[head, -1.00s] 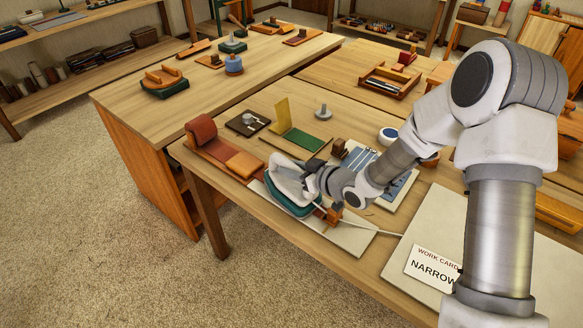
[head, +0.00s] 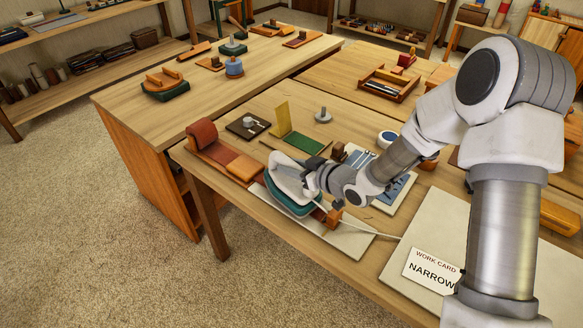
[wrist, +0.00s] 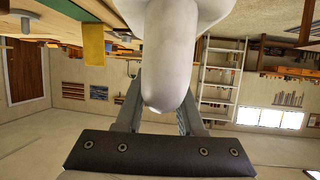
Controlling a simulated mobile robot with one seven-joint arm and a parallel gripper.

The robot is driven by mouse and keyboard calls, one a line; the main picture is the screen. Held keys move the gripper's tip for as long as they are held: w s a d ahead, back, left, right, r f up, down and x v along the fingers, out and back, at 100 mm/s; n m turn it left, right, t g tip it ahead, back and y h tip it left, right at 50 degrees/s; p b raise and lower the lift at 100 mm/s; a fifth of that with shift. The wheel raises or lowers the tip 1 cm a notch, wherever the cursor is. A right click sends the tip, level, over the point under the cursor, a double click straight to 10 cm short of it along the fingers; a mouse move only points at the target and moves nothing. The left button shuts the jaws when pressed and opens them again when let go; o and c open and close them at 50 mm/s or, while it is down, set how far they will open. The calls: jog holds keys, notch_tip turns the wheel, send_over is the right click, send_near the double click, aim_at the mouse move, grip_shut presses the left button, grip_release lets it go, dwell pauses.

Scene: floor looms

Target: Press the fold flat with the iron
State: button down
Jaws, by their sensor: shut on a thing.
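The iron (head: 284,197) has a white body over a teal base and sits over a pale flat board (head: 347,243) near the front edge of the table. My gripper (head: 309,181) is shut on the iron's handle. In the wrist view the pale rounded handle (wrist: 166,62) lies between the two fingers of my gripper (wrist: 158,105). I cannot make out the fold; the iron and my arm cover much of the board. Whether the base touches the board is hard to tell.
A red roll with an orange pad (head: 243,167) lies just left of the iron. A green mat (head: 304,143) and a yellow upright panel (head: 282,119) stand behind. A blue-striped board (head: 394,192) is beyond my arm. A work card (head: 431,268) lies at right. A white cord runs rightward.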

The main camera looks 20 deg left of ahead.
jog(key=shift+r+p, duration=1.4)
jog(key=shift+r, duration=1.15)
